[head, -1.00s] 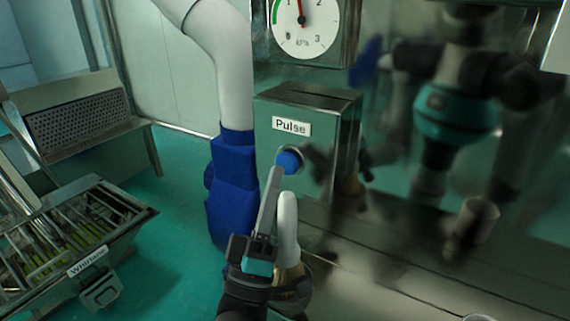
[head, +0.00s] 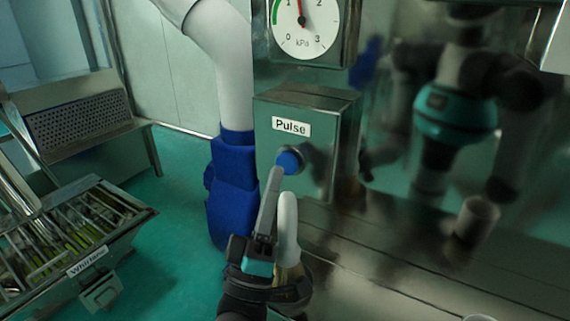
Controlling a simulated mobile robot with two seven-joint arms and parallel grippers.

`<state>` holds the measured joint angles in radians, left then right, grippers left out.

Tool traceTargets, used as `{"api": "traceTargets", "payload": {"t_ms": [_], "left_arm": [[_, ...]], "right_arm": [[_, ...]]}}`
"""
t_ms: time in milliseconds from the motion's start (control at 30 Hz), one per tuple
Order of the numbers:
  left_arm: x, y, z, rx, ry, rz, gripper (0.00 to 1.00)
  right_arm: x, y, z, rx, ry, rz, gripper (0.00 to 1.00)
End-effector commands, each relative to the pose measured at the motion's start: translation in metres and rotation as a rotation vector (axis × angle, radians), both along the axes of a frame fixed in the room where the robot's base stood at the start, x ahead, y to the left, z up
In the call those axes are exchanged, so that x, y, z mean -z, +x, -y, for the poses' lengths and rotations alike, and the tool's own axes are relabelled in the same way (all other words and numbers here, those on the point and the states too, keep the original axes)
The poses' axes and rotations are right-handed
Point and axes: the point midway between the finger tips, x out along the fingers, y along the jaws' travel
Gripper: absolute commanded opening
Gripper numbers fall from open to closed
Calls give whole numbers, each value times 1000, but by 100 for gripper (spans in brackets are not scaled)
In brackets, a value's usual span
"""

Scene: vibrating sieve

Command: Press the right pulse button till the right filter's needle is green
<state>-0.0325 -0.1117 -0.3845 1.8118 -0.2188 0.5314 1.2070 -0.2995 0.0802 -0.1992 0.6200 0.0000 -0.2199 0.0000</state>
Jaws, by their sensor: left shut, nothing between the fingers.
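The blue pulse button (head: 290,161) sticks out of a steel box under a "Pulse" label (head: 291,127). My left gripper (head: 277,176) is shut and empty, its fingertips at the lower left of the button. I cannot tell whether they touch it. The round pressure gauge (head: 318,38) is above the box, with its top cut off by the picture edge. Its red needle (head: 300,12) points almost straight up, between 1 and 2, to the right of the visible green arc (head: 275,14). My right gripper is not in view.
A white pipe with a blue sleeve (head: 232,185) stands just left of the button box. A pale rounded thing (head: 287,218) is close beside my left gripper. A labelled slatted metal bin (head: 118,240) stands at lower left. The shiny steel wall at right shows blurred reflections.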

Motion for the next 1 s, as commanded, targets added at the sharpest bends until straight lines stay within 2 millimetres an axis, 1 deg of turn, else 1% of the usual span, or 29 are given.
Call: {"api": "traceTargets", "payload": {"t_ms": [500,800,1000], "left_arm": [[0,0,0,0,0,0,0],[0,7,5,0,0,0,0],[0,7,5,0,0,0,0]], "right_arm": [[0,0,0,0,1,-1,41],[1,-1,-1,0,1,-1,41],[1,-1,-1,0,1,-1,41]]}}
